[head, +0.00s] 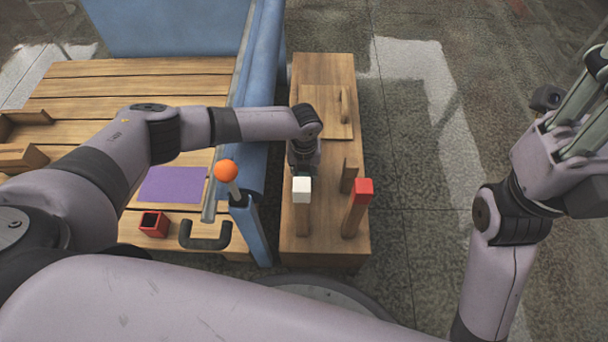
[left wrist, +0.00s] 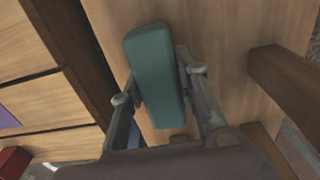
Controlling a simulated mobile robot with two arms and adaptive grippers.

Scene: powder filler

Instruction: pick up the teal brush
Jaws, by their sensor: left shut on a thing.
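The teal brush (left wrist: 155,75) is a long teal block seen between the two fingers of my left gripper (left wrist: 158,88) in the left wrist view. The fingers press on its two long sides, and the gripper is shut on it. In the head view my left gripper (head: 303,155) points down over the wooden bench, just behind the white-topped post, and the brush is mostly hidden there. I cannot tell whether the brush touches the bench. My right gripper (head: 582,105) is raised at the right edge, away from the bench; its fingers are partly cut off.
The narrow wooden bench (head: 325,245) carries a white-topped post (head: 302,190) and a red-topped post (head: 362,191) close by. A blue frame (head: 258,100) stands left of it. An orange-knobbed lever (head: 226,170), purple mat (head: 172,186) and red open box (head: 153,224) are further left.

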